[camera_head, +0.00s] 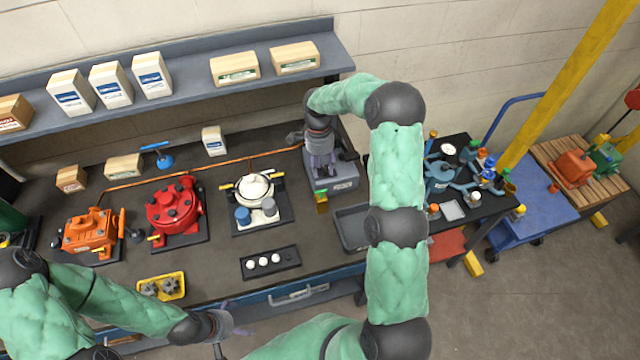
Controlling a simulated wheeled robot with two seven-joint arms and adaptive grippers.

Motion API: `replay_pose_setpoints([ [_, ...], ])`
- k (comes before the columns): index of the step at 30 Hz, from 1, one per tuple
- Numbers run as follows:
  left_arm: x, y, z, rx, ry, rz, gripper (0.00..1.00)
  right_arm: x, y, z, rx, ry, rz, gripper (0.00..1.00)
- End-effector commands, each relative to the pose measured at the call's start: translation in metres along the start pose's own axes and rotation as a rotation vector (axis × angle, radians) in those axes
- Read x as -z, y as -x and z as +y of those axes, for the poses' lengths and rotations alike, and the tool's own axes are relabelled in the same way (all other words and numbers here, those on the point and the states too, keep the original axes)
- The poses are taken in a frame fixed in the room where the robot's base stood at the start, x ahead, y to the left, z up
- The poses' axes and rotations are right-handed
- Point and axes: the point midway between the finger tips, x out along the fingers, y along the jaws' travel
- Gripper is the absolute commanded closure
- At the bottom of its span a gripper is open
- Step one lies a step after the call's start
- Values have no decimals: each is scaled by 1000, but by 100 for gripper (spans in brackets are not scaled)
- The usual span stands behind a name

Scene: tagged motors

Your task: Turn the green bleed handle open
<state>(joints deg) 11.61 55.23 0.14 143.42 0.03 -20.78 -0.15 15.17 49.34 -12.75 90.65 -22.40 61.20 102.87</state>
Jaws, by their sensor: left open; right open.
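A blue manifold (441,178) with small coloured knobs sits on the dark bench at the right. A small green part (490,161) shows there among blue and orange ones. It is too small to tell whether it is the bleed handle or how it is turned. My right gripper (322,162) is open and points down over a grey box (334,182) at the bench's right end, well left of the manifold. My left gripper (222,326) is open, low at the front edge of the bench, far from the manifold.
An orange motor (90,232), a red motor (175,205) and a white-topped unit (254,188) stand on the long bench. A grey tray (352,236) lies beside my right arm, which hides part of the right side. A yellow post (560,85) rises near a blue cart (537,188).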

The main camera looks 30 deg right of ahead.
Motion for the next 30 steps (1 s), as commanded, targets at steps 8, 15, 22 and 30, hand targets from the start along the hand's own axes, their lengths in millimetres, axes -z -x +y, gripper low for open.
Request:
replay_pose_setpoints([
  [8,0,9,3,0,0,0,0,-1,-48,2,-4,4,-2,54],
  [15,0,14,5,0,0,0,0,-1,-83,1,-3,4,-2,54],
  [22,-1,16,6,0,0,0,0,-1,-97,1,0,5,-2,54],
  [30,-1,16,6,0,0,0,0,-1,-98,0,1,5,-2,54],
])
